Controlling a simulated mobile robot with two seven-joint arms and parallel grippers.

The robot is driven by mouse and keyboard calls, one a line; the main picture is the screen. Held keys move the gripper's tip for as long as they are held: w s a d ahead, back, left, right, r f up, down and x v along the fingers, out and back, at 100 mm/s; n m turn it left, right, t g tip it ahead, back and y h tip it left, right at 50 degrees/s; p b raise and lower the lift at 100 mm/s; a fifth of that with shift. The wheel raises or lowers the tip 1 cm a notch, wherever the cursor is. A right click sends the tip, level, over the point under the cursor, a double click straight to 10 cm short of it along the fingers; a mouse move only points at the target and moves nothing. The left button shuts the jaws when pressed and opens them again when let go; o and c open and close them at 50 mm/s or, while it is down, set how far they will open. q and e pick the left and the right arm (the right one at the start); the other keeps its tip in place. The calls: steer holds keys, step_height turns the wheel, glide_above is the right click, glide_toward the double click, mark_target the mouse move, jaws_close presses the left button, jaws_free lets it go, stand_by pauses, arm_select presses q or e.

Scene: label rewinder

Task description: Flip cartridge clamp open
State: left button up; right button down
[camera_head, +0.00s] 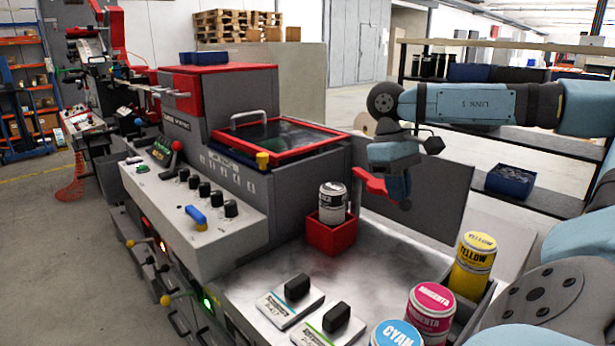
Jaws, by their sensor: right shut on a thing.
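A small can with a white and dark label (332,203) stands upright in a red holder (331,236) at the back of the grey worktop. Just right of the can, a red piece (371,184), which looks like the cartridge clamp, sticks out tilted at my right gripper. My right gripper (386,188) reaches in from the right and is shut on this red piece. The fingertips and the clamp's hinge are partly hidden, so I cannot tell its exact angle. My left gripper is not in view.
Yellow (474,262), magenta (431,312) and cyan (396,335) cans stand at the worktop's front right. Two black-knobbed blocks (290,300) (330,328) lie at the front. A grey upright panel (445,217) stands behind my gripper. The worktop's middle (350,275) is clear.

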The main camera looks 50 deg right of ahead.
steer(key=shift+s+d+f+n, duration=0.15)
steer(key=shift+s+f+n, duration=0.15)
steer(key=shift+s+f, duration=0.1)
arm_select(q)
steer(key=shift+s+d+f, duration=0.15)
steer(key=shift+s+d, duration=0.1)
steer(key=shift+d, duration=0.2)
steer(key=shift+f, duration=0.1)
arm_select(e)
steer(key=shift+r, duration=0.1)
arm_select(q)
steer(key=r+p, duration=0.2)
steer(key=p, duration=0.3)
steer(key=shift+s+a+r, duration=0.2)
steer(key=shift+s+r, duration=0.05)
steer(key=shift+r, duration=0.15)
arm_select(e)
steer(key=v, duration=1.4)
steer(key=shift+w+r, duration=0.2)
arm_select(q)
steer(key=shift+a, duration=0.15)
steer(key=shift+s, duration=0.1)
